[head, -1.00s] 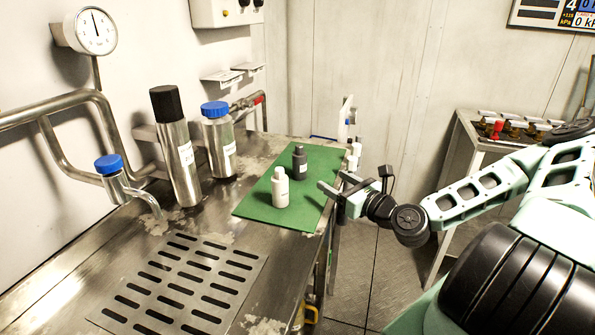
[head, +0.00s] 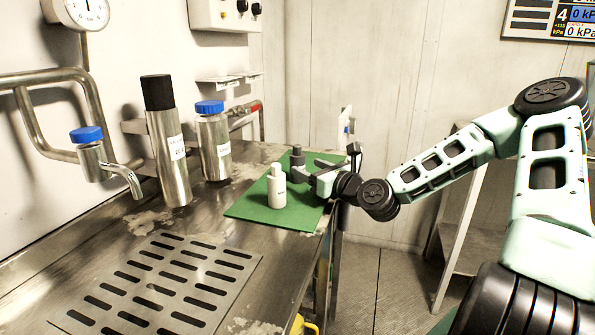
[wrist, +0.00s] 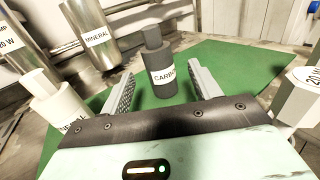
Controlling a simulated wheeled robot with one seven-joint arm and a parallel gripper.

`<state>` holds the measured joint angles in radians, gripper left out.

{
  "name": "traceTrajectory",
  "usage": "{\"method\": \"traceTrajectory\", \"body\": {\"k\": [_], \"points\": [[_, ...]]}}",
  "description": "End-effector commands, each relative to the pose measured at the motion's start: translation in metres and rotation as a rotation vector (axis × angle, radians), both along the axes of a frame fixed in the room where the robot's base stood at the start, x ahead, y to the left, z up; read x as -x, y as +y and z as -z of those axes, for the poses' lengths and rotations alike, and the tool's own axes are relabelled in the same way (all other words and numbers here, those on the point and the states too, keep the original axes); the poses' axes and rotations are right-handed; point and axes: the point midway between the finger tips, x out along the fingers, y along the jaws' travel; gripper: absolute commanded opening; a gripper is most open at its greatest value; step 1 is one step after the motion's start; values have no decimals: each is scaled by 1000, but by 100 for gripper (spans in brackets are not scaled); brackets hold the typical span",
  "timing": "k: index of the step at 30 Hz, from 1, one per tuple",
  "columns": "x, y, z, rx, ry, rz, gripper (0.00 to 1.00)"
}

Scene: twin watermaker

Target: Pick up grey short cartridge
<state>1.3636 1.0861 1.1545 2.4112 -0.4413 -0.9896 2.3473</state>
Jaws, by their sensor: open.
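The grey short cartridge (head: 297,156) stands upright on the green mat (head: 245,208), partly hidden by my gripper in the head view. In the wrist view the dark grey cartridge (wrist: 159,66) shows a white label starting "CARB". My gripper (head: 308,168) reaches in from the right, low over the mat. In the wrist view its two fingers (wrist: 161,82) are apart, one toward each side of the cartridge. The cartridge lines up with the gap; I cannot tell how deep between the fingers it sits. Neither finger visibly touches it.
A white cartridge (head: 277,188) stands nearer on the mat; it shows at left in the wrist view (wrist: 58,104). A white labelled object (wrist: 299,97) is at right there. Steel canisters (head: 168,150) (head: 212,145) stand left of the mat. The bench's right edge is close by.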

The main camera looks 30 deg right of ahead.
Motion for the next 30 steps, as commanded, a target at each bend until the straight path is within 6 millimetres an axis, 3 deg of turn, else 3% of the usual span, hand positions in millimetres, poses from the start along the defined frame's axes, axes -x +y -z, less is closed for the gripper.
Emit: {"method": "traceTrajectory", "body": {"k": [5, 15, 23, 29, 30], "points": [[-11, 2, 0, 0, 1, -1, 62], [-55, 8, 0, 0, 0, -1, 62], [-58, 7, 0, -1, 1, 0, 62], [-57, 7, 0, -1, 1, 0, 12], [-57, 7, 0, -1, 1, 0, 10]]}}
